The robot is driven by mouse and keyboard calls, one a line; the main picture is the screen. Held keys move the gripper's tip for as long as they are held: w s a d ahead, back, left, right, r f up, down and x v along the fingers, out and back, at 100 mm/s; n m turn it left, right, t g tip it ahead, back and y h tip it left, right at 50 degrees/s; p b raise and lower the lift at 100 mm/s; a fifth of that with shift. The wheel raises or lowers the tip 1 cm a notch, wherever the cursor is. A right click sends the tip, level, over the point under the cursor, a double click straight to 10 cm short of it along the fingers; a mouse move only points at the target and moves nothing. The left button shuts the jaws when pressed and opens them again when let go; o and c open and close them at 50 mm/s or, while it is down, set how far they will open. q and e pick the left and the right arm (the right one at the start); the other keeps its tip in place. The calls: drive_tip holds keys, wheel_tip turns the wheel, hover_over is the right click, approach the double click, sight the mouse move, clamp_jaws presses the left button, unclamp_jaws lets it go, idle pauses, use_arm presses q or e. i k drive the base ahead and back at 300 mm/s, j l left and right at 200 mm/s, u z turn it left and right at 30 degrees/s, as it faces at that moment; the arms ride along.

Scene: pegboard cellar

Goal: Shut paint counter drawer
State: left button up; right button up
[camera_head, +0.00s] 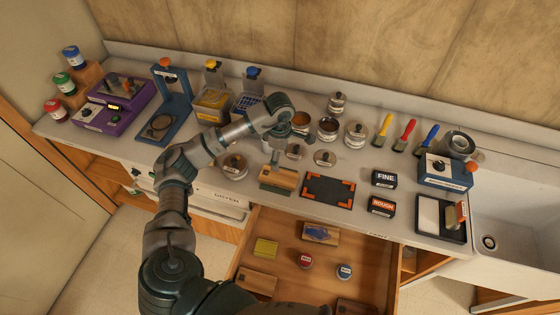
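The paint counter drawer (376,258) is open, pulled out from under the counter at lower centre. Inside it lie a yellow pad (265,248), a wooden block with a blue patch (320,233), a red-topped jar (305,261), a blue-topped jar (344,271) and wooden pieces near the bottom edge. My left arm reaches up past the drawer's left side and over the counter. My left gripper (277,158) points down just above a wooden block (279,179) on the countertop. Its fingers are too small to tell whether they grip the block. My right gripper is not in view.
The counter (240,194) holds a dark mat with orange corners (327,189), FINE (383,179) and ROUGH (381,207) boxes, several tins, brushes and a blue device (445,172). A sink (515,220) is at right. Another drawer (215,199) is left of the open one.

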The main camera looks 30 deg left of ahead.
sight(376, 262)
drive_tip(key=k+j, duration=0.1)
drive_tip(key=k, duration=0.4)
drive_tip(key=k+j, duration=0.15)
drive_tip(key=k, duration=0.35)
drive_tip(key=k+j, duration=0.1)
drive_tip(key=k, duration=0.4)
